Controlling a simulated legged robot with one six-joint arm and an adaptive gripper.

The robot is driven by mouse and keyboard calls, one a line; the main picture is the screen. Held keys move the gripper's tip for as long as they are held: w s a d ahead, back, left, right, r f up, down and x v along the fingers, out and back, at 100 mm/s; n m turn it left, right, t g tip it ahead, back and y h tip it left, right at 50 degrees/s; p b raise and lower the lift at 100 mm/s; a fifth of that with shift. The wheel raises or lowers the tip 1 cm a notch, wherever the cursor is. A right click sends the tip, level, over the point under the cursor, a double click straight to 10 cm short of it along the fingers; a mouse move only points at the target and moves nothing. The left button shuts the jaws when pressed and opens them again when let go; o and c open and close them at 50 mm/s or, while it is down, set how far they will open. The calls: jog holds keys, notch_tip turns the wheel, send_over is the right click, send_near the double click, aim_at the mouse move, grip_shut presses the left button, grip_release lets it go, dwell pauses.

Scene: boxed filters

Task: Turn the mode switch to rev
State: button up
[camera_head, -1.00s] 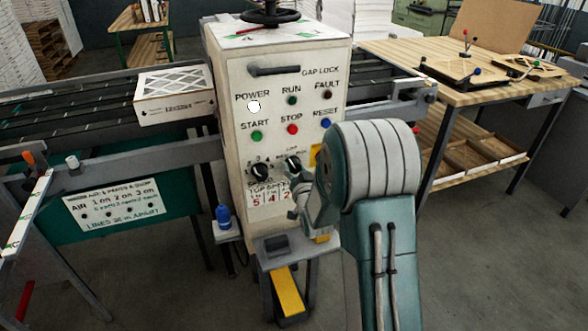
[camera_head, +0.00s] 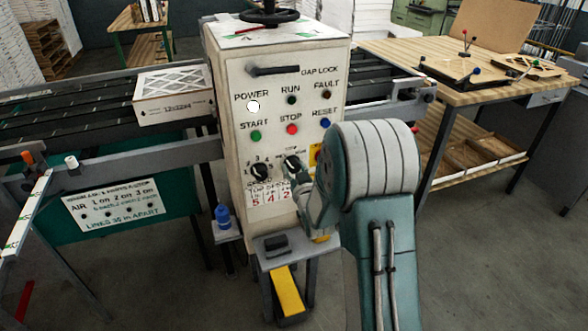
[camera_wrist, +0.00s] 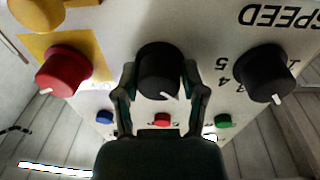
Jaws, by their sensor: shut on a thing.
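The mode switch is a black round knob (camera_wrist: 158,72) in the middle of the wrist view, with a white pointer mark toward the lower right of that picture. In the head view this switch (camera_head: 292,163) is on the cream control cabinet (camera_head: 231,110), right of the speed knob (camera_head: 259,171). My gripper (camera_wrist: 158,80) has one finger on each side of the switch and is shut on it. In the head view my forearm covers part of the panel's right side, and the small labels around the switch are unreadable.
In the wrist view, the black speed knob (camera_wrist: 266,73) is to the right and a red knob (camera_wrist: 63,72) on a yellow plate to the left. Blue, red and green buttons lie below. A conveyor with a boxed filter (camera_head: 172,92) stands left of the cabinet, a wooden bench (camera_head: 450,80) right.

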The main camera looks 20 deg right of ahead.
jog(key=o, duration=0.8)
jog(key=shift+w+r, duration=0.15)
jog(key=o, duration=0.3)
jog(key=shift+w, duration=0.1)
jog(key=shift+o, duration=0.2)
jog(key=s+f, duration=0.1)
jog(key=s, duration=1.1)
jog(key=shift+a, duration=0.35)
